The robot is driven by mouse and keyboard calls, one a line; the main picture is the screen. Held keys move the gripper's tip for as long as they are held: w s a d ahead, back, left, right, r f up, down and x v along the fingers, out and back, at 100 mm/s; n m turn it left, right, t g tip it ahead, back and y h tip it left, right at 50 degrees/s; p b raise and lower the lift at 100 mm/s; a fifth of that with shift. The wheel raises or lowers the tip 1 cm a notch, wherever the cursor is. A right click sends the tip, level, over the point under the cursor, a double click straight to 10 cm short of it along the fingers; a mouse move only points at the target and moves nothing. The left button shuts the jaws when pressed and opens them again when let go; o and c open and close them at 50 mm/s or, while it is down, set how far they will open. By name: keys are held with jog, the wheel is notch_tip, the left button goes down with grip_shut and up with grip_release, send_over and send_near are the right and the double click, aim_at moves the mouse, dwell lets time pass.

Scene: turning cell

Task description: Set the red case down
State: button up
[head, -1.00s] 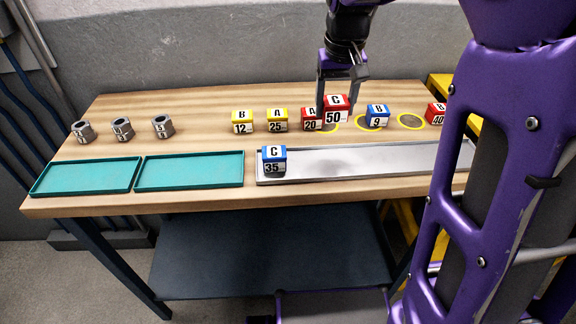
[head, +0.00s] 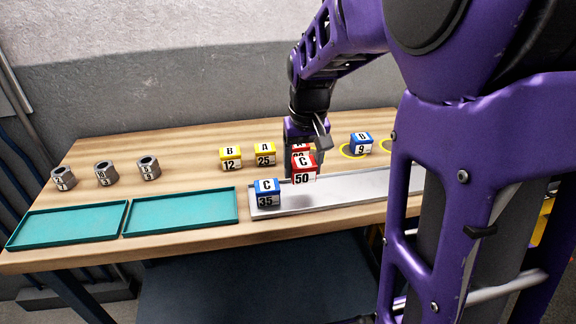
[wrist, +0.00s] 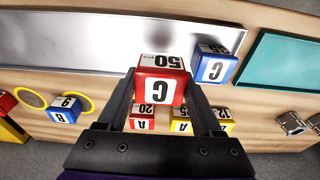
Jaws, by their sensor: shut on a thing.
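The red case marked C 50 (head: 304,169) is held by my gripper (head: 305,148), which is shut on it. In the head view it hangs over the back part of the long grey metal tray (head: 350,189). In the wrist view the red case (wrist: 160,88) sits between the two fingers, label side toward the camera, with the tray (wrist: 80,35) beyond it and dark shadows on the tray. It appears raised above the surface. A blue case marked C 35 (head: 267,194) stands at the tray's left end, to the left of the red case.
Behind my gripper is a red A 20 case (wrist: 142,118), partly hidden. Yellow B 12 (head: 230,158) and A 25 (head: 264,154) cases, a blue B 9 case (head: 361,143) on a yellow ring, hex nuts (head: 105,174) and teal trays (head: 180,212) stand around. The tray right of C 35 looks clear.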

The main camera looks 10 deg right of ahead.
aim_at(302, 195)
notch_tip(302, 195, down, 5)
jog(key=shift+b, duration=0.45)
jog(key=shift+f, duration=0.2)
jog(key=o, duration=1.2)
jog(key=shift+o, duration=0.2)
jog(key=r, duration=0.4)
jog(key=s+r+p, duration=0.1)
jog(key=r, duration=0.3)
jog(key=r+p, duration=0.1)
jog(key=r, duration=0.3)
jog(key=shift+s+r, duration=0.15)
jog(key=shift+s, duration=0.25)
